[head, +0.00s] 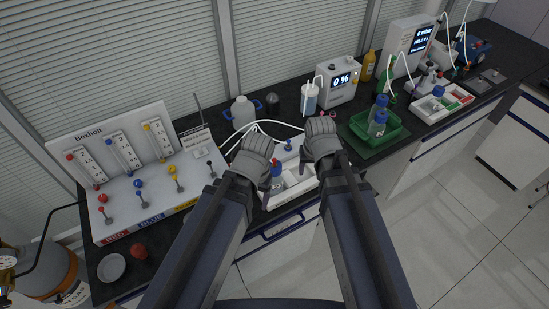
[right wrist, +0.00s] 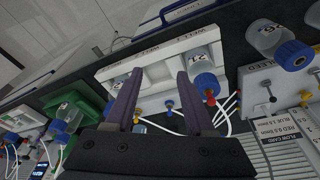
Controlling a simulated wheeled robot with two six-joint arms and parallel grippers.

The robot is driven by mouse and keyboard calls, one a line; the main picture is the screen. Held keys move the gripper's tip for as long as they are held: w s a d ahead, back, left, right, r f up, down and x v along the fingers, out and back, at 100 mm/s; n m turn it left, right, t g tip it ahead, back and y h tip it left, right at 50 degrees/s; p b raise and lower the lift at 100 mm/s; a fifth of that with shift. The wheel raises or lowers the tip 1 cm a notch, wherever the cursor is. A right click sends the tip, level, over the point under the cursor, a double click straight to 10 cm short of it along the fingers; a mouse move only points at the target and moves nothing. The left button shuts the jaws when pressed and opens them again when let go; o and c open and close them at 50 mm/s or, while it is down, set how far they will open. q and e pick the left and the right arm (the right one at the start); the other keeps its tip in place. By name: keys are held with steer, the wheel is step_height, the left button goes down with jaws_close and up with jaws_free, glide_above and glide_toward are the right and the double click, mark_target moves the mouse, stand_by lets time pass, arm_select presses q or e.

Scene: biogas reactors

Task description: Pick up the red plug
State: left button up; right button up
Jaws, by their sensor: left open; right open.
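A small red spot (head: 274,161) beside my left gripper in the head view looks like the same plug. My right gripper (right wrist: 159,76) is open, with nothing held between its fingers. In the head view my right gripper (head: 322,140) is over the tray's right part. My left gripper (head: 257,152) is open over the tray's left side; its fingertips are mostly hidden.
The Bexholt panel (head: 120,180) is at left; a green bin (head: 398,134) with bottles is at right. White tubes run behind the grippers.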

mark_target(274, 160)
steer(key=w+a+r+t, duration=0.15)
steer(key=w+a, duration=0.35)
steer(key=a, duration=0.6)
steer(key=shift+t+y, duration=0.3)
steer(key=shift+t, duration=0.15)
steer(key=b+x, duration=0.7)
steer(key=x, duration=0.1)
steer(key=shift+f, duration=0.1)
steer(key=shift+c, duration=0.4)
jaws_close()
